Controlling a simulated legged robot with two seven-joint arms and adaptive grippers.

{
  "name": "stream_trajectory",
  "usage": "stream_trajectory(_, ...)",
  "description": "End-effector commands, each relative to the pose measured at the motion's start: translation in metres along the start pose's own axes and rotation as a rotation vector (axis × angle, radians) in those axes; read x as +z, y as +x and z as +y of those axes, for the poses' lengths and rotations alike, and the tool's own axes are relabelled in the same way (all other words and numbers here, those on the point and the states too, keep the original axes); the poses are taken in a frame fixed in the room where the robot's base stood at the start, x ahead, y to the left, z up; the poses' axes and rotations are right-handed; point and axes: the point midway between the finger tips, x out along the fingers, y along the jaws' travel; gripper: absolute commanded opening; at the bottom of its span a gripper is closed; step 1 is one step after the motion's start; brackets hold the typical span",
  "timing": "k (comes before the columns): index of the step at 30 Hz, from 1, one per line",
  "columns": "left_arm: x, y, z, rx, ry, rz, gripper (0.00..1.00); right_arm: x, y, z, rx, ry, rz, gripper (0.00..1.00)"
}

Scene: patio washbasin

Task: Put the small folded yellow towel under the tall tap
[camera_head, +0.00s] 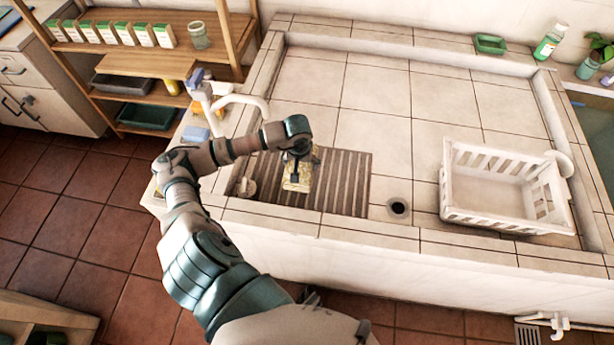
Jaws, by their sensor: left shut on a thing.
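The small folded yellow towel (297,180) shows just below my left gripper (298,163), over the slatted grate (345,185) in the basin. The left gripper is shut on the towel, and the wrist hides part of both. I cannot tell whether the towel touches the slats. The tall white tap (236,99) stands on the basin's left rim, with its spout curving right over the basin. The towel is nearer to me and a little right of the spout's end. My right gripper is not in view.
A white basket (492,215) sits in the basin's right part, beside a round drain hole (398,207). A blue sponge-like block (196,134) lies on the left rim. The tiled basin middle is clear.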

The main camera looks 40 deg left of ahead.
Motion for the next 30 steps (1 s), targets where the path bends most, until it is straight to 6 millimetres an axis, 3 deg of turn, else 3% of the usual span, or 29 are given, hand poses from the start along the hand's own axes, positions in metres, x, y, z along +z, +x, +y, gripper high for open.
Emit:
stream_trajectory(3, 0.005, 0.024, 0.000, 0.001, 0.001, -0.005, 0.37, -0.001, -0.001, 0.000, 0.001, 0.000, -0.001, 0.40)
stream_trajectory(15, 0.011, 0.072, 0.000, 0.003, 0.000, -0.005, 0.37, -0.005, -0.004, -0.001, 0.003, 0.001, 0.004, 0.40)
stream_trajectory(24, 0.011, 0.077, 0.000, 0.001, 0.002, 0.000, 0.37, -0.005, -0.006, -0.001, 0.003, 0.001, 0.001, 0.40)
stream_trajectory(25, 0.011, 0.077, 0.000, 0.001, 0.002, -0.001, 0.89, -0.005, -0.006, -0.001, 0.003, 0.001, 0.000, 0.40)
stream_trajectory(27, 0.011, 0.077, 0.000, 0.001, 0.002, -0.001, 1.00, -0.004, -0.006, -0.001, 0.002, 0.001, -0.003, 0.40)
stream_trajectory(30, 0.011, 0.076, 0.000, 0.001, 0.002, -0.001, 1.00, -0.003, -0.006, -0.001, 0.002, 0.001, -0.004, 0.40)
